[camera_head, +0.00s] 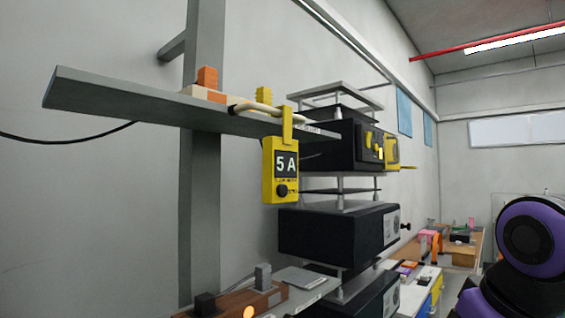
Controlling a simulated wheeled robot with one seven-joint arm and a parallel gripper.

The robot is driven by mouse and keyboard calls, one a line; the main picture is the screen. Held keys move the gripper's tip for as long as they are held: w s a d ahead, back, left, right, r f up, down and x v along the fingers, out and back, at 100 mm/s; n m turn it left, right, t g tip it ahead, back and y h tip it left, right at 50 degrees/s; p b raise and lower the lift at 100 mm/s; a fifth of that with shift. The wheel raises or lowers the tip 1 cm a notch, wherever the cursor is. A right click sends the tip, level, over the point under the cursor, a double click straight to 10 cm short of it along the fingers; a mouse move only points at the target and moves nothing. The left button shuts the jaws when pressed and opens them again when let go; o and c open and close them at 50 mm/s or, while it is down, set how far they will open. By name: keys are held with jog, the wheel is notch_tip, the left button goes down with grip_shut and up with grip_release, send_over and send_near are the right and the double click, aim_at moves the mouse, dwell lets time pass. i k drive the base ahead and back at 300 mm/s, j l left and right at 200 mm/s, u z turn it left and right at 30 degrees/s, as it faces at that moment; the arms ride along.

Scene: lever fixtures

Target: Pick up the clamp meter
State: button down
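The clamp meter (281,172) is yellow with a dark face that reads "5 A" and a dark round knob below it. My gripper is not in view. Only a purple and black part of my arm shows at the lower right, well apart from the meter.
Dark equipment boxes (330,236) are stacked on a rack behind and right of the meter. Orange and yellow blocks (207,78) sit on the shelf. A brown board (240,298) with dark blocks lies below. A cluttered table (462,250) stands far right. The air in front of the meter looks clear.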

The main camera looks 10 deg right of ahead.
aim_at(280, 164)
jog(key=k+j+u, duration=0.15)
jog(key=k, duration=0.25)
jog(key=k+j+u, duration=0.15)
jog(key=k+j, duration=0.15)
jog(key=k, duration=0.1)
